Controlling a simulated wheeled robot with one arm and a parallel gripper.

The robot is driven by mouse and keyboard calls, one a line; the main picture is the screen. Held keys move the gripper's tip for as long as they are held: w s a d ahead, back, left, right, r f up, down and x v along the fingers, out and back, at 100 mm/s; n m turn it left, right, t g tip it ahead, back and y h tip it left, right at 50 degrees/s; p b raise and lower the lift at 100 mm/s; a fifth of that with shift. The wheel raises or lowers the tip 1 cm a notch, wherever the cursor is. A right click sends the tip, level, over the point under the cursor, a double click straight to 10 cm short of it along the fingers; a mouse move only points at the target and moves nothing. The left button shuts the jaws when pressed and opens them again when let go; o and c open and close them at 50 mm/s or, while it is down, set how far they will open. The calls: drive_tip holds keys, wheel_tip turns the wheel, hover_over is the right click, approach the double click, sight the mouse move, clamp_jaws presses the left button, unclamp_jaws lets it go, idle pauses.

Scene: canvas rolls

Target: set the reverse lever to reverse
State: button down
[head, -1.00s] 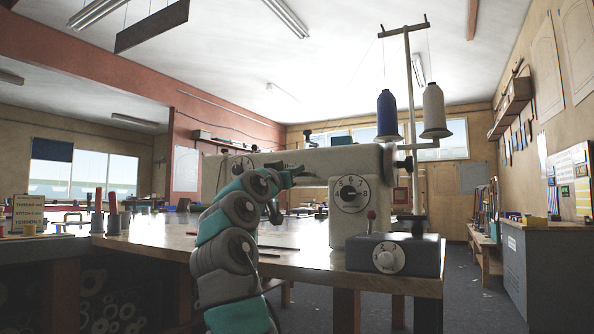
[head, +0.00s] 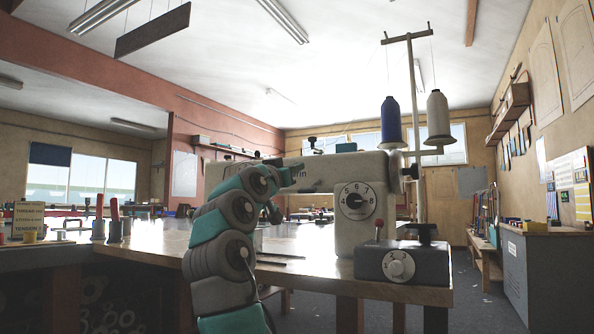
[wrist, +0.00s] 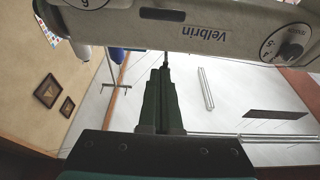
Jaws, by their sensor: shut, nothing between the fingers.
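The white sewing machine (head: 340,225) stands on the wooden table. In the wrist view its body (wrist: 235,38) spans the top, lettered "Velbrin" upside down. A dark slot or plate (wrist: 162,15) lies on this face; I cannot tell if it is the reverse lever. My gripper (wrist: 167,72) is shut and empty, its tips just below the machine's edge in the picture.
The grey box (head: 425,265) with a white dial sits at the table's right front. A thread stand (head: 415,110) carries a blue cone (head: 391,122) and a white cone (head: 438,118).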

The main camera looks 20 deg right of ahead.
drive_tip(key=s+a+f+b, duration=0.1)
drive_tip(key=s+a+f, duration=0.2)
drive_tip(key=a+f, duration=0.1)
drive_tip(key=shift+s+a+f, duration=0.3)
drive_tip(key=shift+s+f, duration=0.1)
idle(0.5)
